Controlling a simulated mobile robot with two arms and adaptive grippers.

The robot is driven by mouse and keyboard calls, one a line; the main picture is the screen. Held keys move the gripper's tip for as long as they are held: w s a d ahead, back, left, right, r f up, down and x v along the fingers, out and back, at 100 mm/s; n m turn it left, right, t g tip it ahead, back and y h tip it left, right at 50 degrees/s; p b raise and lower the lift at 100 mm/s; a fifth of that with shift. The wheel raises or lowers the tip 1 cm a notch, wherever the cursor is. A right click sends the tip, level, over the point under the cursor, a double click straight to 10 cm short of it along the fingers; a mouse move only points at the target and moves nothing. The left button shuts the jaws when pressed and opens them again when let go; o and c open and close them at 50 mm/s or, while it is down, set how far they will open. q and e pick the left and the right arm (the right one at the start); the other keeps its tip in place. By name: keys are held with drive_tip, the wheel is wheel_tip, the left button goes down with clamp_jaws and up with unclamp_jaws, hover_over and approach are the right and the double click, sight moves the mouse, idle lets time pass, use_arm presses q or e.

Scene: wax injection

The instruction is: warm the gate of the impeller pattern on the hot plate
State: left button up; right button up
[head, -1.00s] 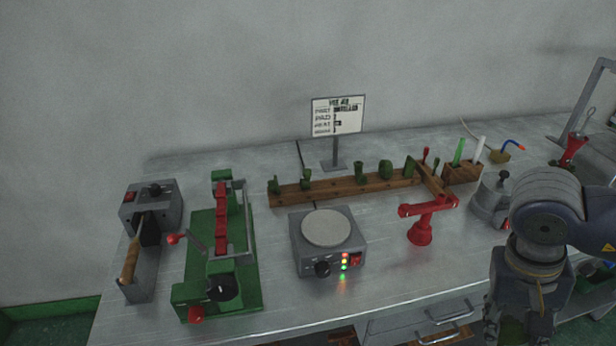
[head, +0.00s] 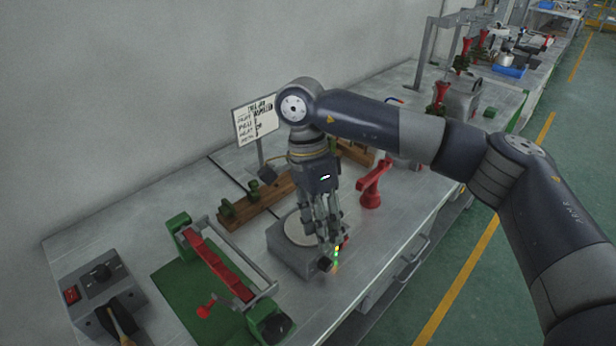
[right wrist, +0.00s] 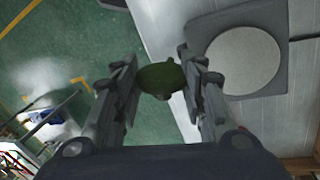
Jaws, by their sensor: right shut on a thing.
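The hot plate (head: 286,248) is a grey box with a pale round top and lit lamps on its front. In the right wrist view its pale disc (right wrist: 243,60) lies to the right of the fingers. My right gripper (head: 328,232) points down at the plate's front right side in the head view. It is shut on the dark green impeller pattern (right wrist: 162,76), which sits between the fingertips in the right wrist view. In the head view the fingers mostly hide the pattern. I cannot tell whether its gate touches anything. My left gripper is not in view.
A green fixture with a red bar (head: 215,262) stands left of the plate. A wooden rack (head: 252,207) with green patterns is behind it, next to a sign (head: 256,120). A red stand (head: 373,187) is to the right. The bench's front edge is close.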

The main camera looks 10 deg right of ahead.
drive_tip(key=w+a+r+m+t+y+p, duration=0.1)
drive_tip(key=w+r+m+y+p, duration=0.15)
drive_tip(key=m, duration=0.75)
drive_tip(key=w+a+r+m+y+p, duration=0.1)
drive_tip(key=w+m+y+p, duration=0.2)
drive_tip(key=m, duration=0.6)
drive_tip(key=shift+w+d+f+m+t+h, duration=0.3)
drive_tip(key=shift+w+f+m+t, duration=0.65)
drive_tip(key=shift+m, duration=1.3)
drive_tip(key=shift+w+d+f+m+t+h, duration=0.35)
drive_tip(key=shift+f+m, duration=1.05)
drive_tip(key=shift+m, duration=0.8)
drive_tip(key=shift+w+d+f+m+t+h, duration=0.25)
drive_tip(key=shift+w+f+m+t, duration=0.7)
drive_tip(key=shift+m, duration=1.3)
drive_tip(key=shift+s+f+g, duration=0.2)
drive_tip(key=shift+g, duration=0.15)
drive_tip(key=shift+f+b, duration=0.3)
drive_tip(key=shift+f, duration=0.3)
drive_tip(key=shift+s+f, duration=0.1)
